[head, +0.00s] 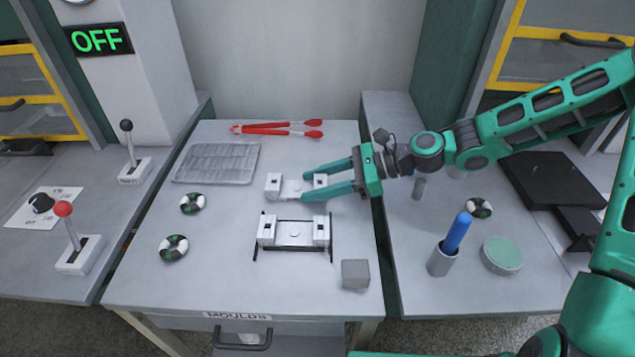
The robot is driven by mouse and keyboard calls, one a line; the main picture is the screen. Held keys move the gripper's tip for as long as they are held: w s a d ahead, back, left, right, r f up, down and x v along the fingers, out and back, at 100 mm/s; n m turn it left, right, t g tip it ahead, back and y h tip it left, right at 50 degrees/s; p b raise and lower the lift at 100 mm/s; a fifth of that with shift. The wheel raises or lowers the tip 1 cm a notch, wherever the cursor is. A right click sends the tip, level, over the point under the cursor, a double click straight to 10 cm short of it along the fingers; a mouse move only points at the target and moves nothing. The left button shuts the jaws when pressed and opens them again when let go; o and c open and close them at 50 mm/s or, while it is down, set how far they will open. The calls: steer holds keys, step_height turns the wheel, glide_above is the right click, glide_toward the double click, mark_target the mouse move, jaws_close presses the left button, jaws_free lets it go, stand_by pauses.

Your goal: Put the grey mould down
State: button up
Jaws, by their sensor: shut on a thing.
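The grey mould (289,187), a light grey plate with a raised block at each end, is in the head view over the middle of the table. My gripper (314,184) is shut on its right end, coming in from the right with its green fingers. The fingers hide part of that end. I cannot tell whether the mould touches the table or is held just above it. A similar light grey piece (293,232) sits between two black rails just in front of it.
On the table (240,285) are a grey cube (355,274), a wire rack (216,163), red tongs (278,128) and two black-and-white rings (173,247). The front left of the table is clear. A blue-handled tool (457,234) stands in a cup on the right counter.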

steer(key=o, duration=1.4)
steer(key=shift+f, duration=0.15)
steer(key=shift+o, duration=0.2)
steer(key=shift+r, duration=0.2)
steer(key=v, duration=1.2)
steer(key=shift+f, duration=0.1)
